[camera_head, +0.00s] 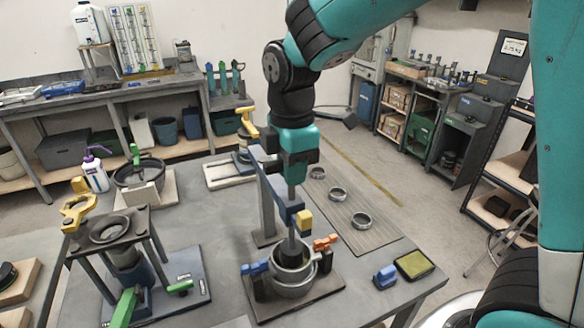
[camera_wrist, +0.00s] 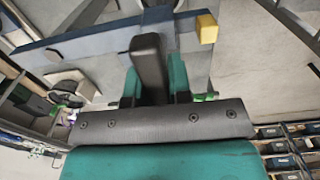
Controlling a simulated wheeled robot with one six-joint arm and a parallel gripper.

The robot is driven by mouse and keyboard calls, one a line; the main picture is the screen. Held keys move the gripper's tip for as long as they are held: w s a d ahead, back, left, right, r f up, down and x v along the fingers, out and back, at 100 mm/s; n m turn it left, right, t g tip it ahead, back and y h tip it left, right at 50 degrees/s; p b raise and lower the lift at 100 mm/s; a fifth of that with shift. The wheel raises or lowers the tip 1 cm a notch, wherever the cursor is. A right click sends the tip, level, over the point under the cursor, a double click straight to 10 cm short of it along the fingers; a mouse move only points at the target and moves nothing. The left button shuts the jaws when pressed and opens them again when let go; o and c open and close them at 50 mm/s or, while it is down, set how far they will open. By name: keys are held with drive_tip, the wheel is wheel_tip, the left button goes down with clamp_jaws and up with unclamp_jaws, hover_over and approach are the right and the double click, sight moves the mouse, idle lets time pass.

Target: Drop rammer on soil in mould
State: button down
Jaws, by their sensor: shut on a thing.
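The mould (camera_head: 292,268) is a grey metal cylinder with clamps, standing on a dark base plate. The rammer (camera_head: 291,242) is a dark upright rod that passes beside a blue lever bar (camera_head: 278,192) and reaches down into the mould's mouth. My gripper (camera_head: 292,172) is above the bar, shut on the rammer's upper part. In the wrist view a dark grey block (camera_wrist: 148,62) sits between my teal fingers. The bar also crosses the wrist view (camera_wrist: 85,42) and ends in a yellow block (camera_wrist: 207,29). The soil inside the mould is hidden.
A stand with a funnel-like bowl and yellow handle (camera_head: 78,208) is at the left. Metal rings (camera_head: 361,220) lie on a mat at the right. A blue block (camera_head: 385,276) and a green-topped tray (camera_head: 414,264) are near the right table edge.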

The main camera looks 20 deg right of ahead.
wheel_tip(320, 180, up, 8)
drive_tip(key=p, duration=0.5)
drive_tip(key=shift+w+p, duration=0.1)
drive_tip(key=shift+p, duration=0.3)
drive_tip(key=c, duration=1)
unclamp_jaws()
drive_tip(key=shift+f, duration=0.1)
drive_tip(key=shift+c, duration=0.2)
wheel_tip(320, 180, up, 18)
drive_tip(key=b, duration=0.2)
drive_tip(key=shift+f+b, duration=0.25)
drive_tip(key=shift+b, duration=0.1)
